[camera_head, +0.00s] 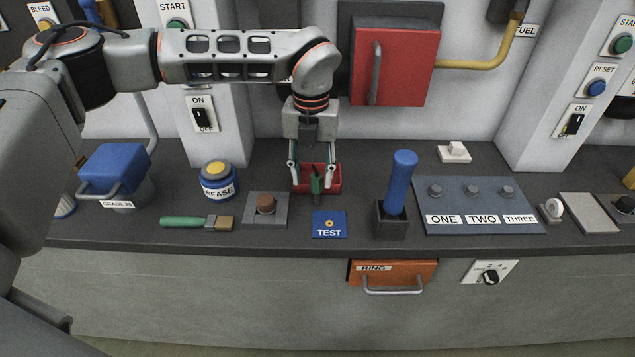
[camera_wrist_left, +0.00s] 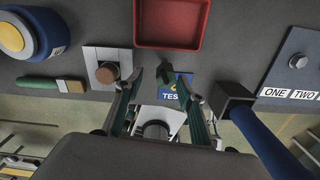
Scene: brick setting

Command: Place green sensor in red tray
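The green sensor (camera_head: 317,186) is a small dark green piece with a thin dark top, in front of the red tray in the head view. It shows in the left wrist view (camera_wrist_left: 168,74) between and just beyond my fingertips. The red tray (camera_head: 333,179) is a shallow square on the counter; in the left wrist view it shows empty (camera_wrist_left: 170,24). My left gripper (camera_head: 312,176) points down over the tray and sensor area, its fingers apart on either side of the sensor. No finger contact with it is clear. My right gripper is in neither view.
A blue TEST plate (camera_head: 329,226) lies in front of the sensor. A blue lever (camera_head: 400,182) stands to the right. A brown-knobbed plate (camera_head: 266,209), a brush (camera_head: 197,223) and a grease tin (camera_head: 219,183) are to the left. A red wall box (camera_head: 405,65) hangs behind.

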